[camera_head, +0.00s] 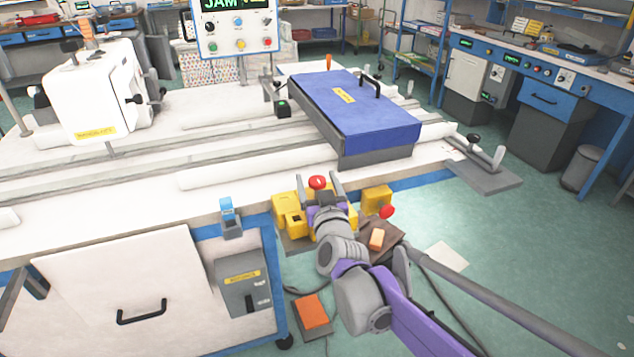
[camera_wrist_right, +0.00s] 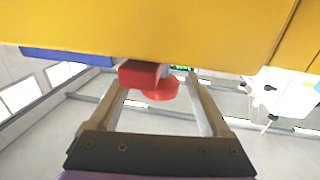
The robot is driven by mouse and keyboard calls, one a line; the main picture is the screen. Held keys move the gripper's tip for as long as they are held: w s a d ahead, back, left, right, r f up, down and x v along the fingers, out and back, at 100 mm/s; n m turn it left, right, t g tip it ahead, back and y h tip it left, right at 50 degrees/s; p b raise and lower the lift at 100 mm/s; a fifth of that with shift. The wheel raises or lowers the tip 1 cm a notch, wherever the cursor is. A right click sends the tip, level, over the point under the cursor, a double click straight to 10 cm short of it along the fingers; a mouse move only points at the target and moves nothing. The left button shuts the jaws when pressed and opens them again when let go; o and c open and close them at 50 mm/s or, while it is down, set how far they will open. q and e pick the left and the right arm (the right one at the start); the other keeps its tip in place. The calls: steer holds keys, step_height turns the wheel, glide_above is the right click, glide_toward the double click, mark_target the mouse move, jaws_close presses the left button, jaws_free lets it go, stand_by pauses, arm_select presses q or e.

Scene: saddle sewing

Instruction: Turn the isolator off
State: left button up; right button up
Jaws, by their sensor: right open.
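My right gripper (camera_head: 321,184) is open at the yellow boxes beside the sewing bench in the head view. A round red knob (camera_head: 317,182) appears between its fingertips. In the right wrist view the open fingers (camera_wrist_right: 158,84) stand either side of a red block and red disc (camera_wrist_right: 160,90), under a large yellow surface (camera_wrist_right: 170,30). I cannot tell whether they touch the red part. A second red knob (camera_head: 387,211) sits by another yellow box (camera_head: 375,199). A grey switch box (camera_head: 240,290) with an unreadable yellow label is on the bench front. My left gripper is out of view.
The white bench (camera_head: 120,200) carries a blue lidded case (camera_head: 365,112) and a white sewing machine (camera_head: 95,95). An orange-topped pedal (camera_head: 311,311) and a cable lie on the floor. A grey bin (camera_head: 581,168) stands right. Green floor is open at right.

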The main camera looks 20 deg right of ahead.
steer(key=shift+c, duration=0.2)
jaws_close()
stand_by(0.6)
